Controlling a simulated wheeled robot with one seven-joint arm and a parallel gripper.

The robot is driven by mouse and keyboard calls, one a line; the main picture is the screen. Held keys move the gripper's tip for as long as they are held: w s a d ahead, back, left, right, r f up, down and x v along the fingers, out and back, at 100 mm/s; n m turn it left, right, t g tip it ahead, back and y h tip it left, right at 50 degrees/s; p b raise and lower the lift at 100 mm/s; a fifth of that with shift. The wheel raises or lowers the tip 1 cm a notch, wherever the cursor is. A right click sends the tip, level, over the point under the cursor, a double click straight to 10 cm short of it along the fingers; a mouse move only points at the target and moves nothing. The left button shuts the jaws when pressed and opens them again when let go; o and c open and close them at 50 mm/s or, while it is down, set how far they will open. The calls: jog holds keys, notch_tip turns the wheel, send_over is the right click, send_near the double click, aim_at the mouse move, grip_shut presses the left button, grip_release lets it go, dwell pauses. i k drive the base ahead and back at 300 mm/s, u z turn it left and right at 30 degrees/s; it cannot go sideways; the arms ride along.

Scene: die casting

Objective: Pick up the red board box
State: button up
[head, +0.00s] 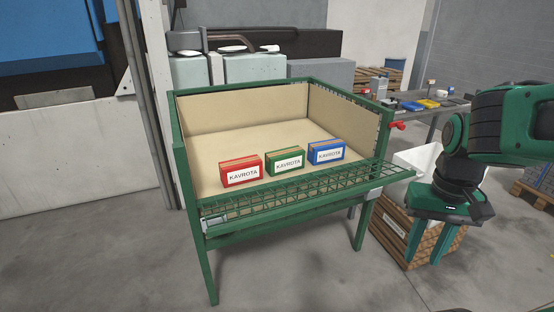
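The red board box (240,171) stands on the beige floor of a green-framed bin table (215,186), the leftmost of three similar boxes. It has a white label reading KAVROTA on its front and a brown top. My gripper (427,250) hangs at the right of the head view, outside the table and well to the right of the red box. Its two green fingers point down and are apart, with nothing seen between them.
A green box (285,162) and a blue box (326,152) stand right of the red one. A green mesh flap (300,187) runs along the table's front edge. A wooden crate (391,229) with a white liner stands behind my gripper. Floor in front is clear.

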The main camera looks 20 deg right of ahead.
aim_at(234, 172)
jog(key=z, duration=0.1)
jog(key=i, duration=1.5)
jog(key=u, duration=0.3)
